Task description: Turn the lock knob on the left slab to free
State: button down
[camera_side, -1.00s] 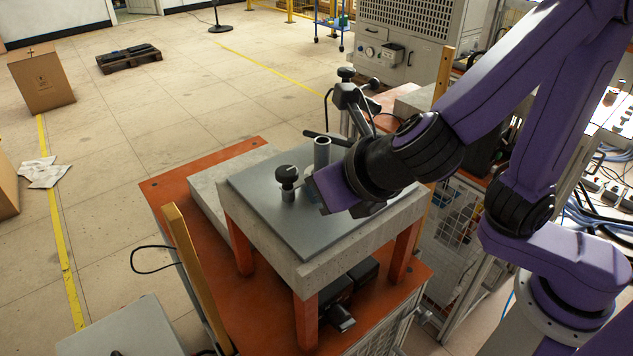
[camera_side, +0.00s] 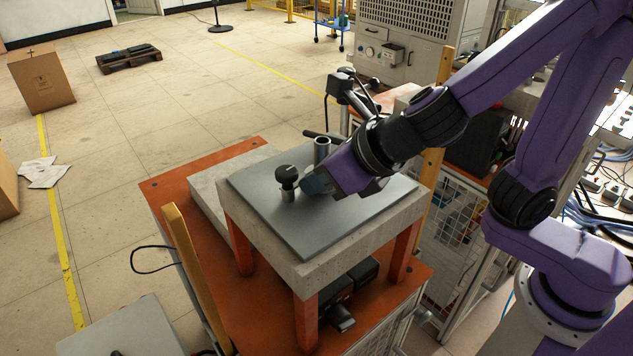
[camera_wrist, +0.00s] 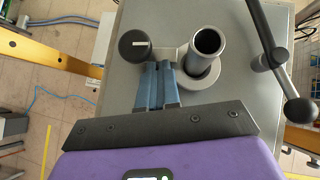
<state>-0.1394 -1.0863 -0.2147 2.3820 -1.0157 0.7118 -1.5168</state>
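The lock knob (camera_side: 287,175) is a round black knob on a short metal stem on the grey slab (camera_side: 300,232). In the wrist view the knob (camera_wrist: 136,47) shows from above, with a short white mark pointing right. An upright metal tube (camera_side: 322,150) stands beside it; it also shows in the wrist view (camera_wrist: 207,44), to the knob's right. My gripper (camera_side: 308,184) is tilted low over the slab, its fingers pointing at the knob's stem. Contact with the stem cannot be told.
A dark lever with a black ball end (camera_wrist: 299,110) stands right of the tube in the wrist view. The slab lies on a pale block with orange legs (camera_side: 305,318). The slab's front and left are clear. A wooden post (camera_side: 188,255) stands at the left.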

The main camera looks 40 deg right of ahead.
jog(key=shift+n+y, duration=0.4)
jog(key=shift+n, duration=0.1)
